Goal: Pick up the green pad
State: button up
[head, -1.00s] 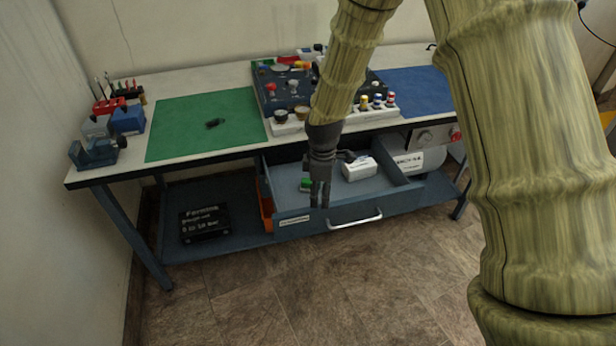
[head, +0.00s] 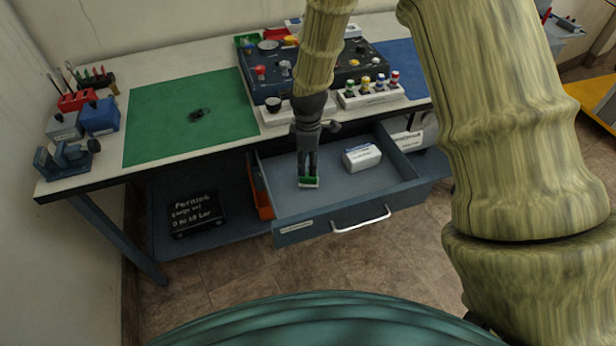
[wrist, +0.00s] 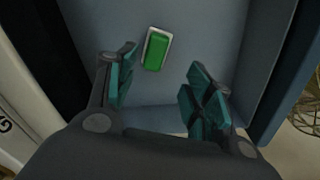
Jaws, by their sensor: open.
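The green pad (wrist: 157,50) lies on the floor of the open drawer (head: 345,211). It is a small green block with a pale edge. In the head view the pad (head: 309,182) shows just below my gripper's fingertips. My gripper (head: 308,172) points down into the drawer and is open. In the wrist view my gripper's two teal-padded fingers (wrist: 160,90) stand apart with nothing between them. The pad is beyond the fingertips there, nearer the left finger than the right. I cannot tell the exact height of the fingers above it.
A white box (head: 361,157) lies in the drawer, right of my gripper. The drawer's walls and front handle (head: 361,219) surround the space. The workbench top, with a green mat (head: 160,125) and a trainer panel, overhangs behind. An orange bin (head: 261,200) stands left of the drawer.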

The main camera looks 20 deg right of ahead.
aim_at(307, 174)
jog(key=f, duration=0.1)
jog(key=w+f, duration=0.1)
jog(key=f, duration=0.1)
jog(key=shift+w, duration=0.2)
jog(key=shift+s, duration=0.35)
jog(key=shift+s+d+f+p, duration=0.1)
jog(key=shift+f+p, duration=0.3)
jog(key=shift+w+d+f+p, duration=0.1)
jog(key=shift+f+p, duration=0.2)
jog(key=shift+f, duration=0.8)
jog(key=shift+w+d+f+p, duration=0.1)
jog(key=shift+f+p, duration=0.15)
jog(key=shift+f, duration=0.8)
jog(key=shift+c, duration=0.2)
jog(key=shift+s, duration=0.1)
grip_shut()
jog(key=shift+r, duration=0.15)
